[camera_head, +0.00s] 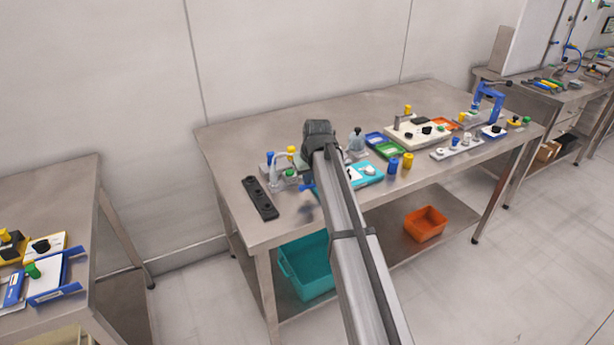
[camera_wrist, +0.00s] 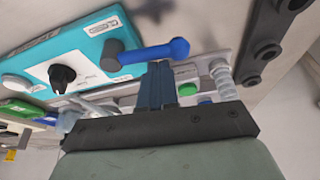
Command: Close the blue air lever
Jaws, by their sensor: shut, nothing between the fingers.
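The blue air lever (camera_wrist: 155,53) shows in the wrist view, reaching right from a grey round hub (camera_wrist: 113,55) at the edge of a teal panel (camera_wrist: 85,42). The panel carries a black knob (camera_wrist: 63,75). My gripper (camera_wrist: 160,68) is shut and empty, its fingertips right beside the lever's middle; I cannot tell whether they touch it. In the head view, the blue lever (camera_head: 306,187) shows just left of my arm, and the teal panel (camera_head: 370,179) is partly hidden behind the arm. My fingers are hidden there.
A black bar with round recesses (camera_head: 260,198) lies left on the metal table (camera_head: 225,140). A grey fixture with a green button (camera_wrist: 187,89) is close to my fingers. Blue and green trays (camera_head: 388,150) and blue and yellow cylinders (camera_head: 407,160) stand to the right.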

